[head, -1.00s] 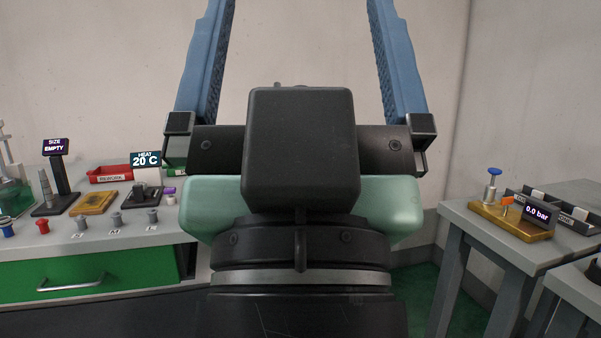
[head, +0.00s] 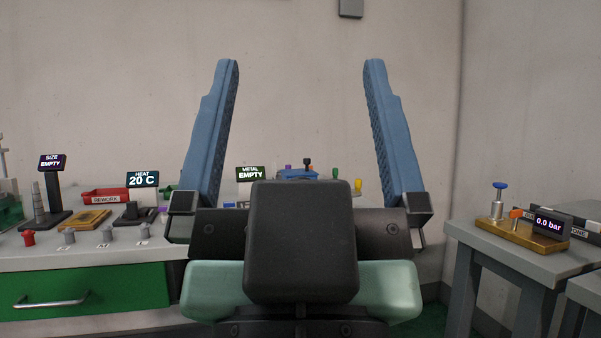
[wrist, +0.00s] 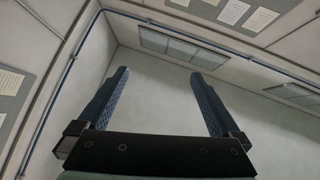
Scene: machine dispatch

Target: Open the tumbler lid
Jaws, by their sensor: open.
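My gripper (head: 300,82) is open and empty, its two blue fingers pointing up and spread wide in the head view. In the wrist view my gripper (wrist: 158,82) also shows open, with only wall and ceiling beyond it. I cannot make out a tumbler or its lid in either view. My gripper and wrist hide part of the bench behind them.
A right table (head: 490,255) holds a brass-based pressure device (head: 520,236).

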